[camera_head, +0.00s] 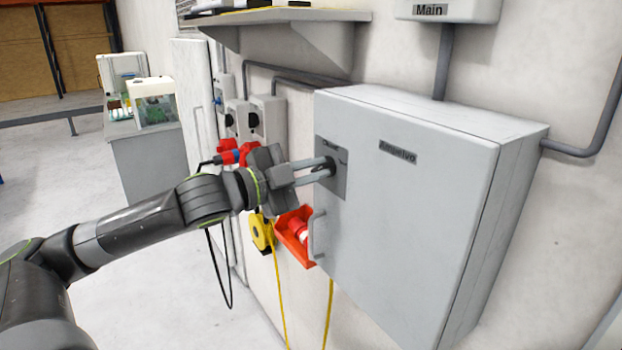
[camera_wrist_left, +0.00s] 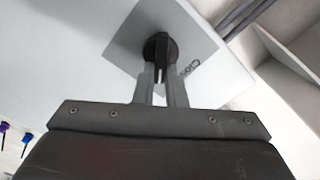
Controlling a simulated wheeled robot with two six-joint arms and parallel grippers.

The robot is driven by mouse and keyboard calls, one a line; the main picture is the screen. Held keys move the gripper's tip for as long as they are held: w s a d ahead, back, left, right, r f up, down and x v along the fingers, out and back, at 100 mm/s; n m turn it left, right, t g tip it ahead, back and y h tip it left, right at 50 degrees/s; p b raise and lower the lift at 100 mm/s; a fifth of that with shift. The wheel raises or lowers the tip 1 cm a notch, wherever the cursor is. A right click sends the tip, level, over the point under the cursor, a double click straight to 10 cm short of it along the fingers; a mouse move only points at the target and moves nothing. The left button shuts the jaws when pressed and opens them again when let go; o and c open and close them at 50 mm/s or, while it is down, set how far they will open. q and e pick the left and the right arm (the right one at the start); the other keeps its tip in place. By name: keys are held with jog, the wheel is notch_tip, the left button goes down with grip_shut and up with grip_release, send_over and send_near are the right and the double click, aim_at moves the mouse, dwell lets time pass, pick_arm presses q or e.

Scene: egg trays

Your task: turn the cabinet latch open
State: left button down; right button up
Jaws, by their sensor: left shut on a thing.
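The grey cabinet (camera_head: 410,215) is mounted on the wall, with its door shut. Its black latch knob (camera_head: 333,165) sits on a darker grey plate (camera_head: 335,190) at the door's upper left. In the left wrist view the latch (camera_wrist_left: 160,52) shows as a round black knob with a raised bar. My left gripper (camera_head: 328,168) reaches in from the left, and its two fingers are shut on the latch's bar. It also shows in the left wrist view (camera_wrist_left: 160,85), with a finger on each side of the bar. My right gripper is in neither view.
A door handle (camera_head: 318,235) is below the latch plate. A shelf (camera_head: 270,17) is above. Grey socket boxes (camera_head: 268,120) and conduits run along the wall. Free floor lies at left.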

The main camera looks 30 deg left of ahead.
pick_arm(q)
jog(key=shift+f+m+b, duration=0.2)
jog(key=shift+m+b, duration=0.4)
jog(key=shift+m, duration=1.2)
jog(key=shift+f+m+b, duration=0.15)
jog(key=shift+m+b, duration=0.45)
jog(key=shift+m, duration=1.2)
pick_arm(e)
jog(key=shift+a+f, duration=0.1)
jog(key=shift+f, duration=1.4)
pick_arm(q)
jog(key=c, duration=1.5)
grip_release()
jog(key=shift+w+d, duration=0.1)
jog(key=shift+f, duration=0.1)
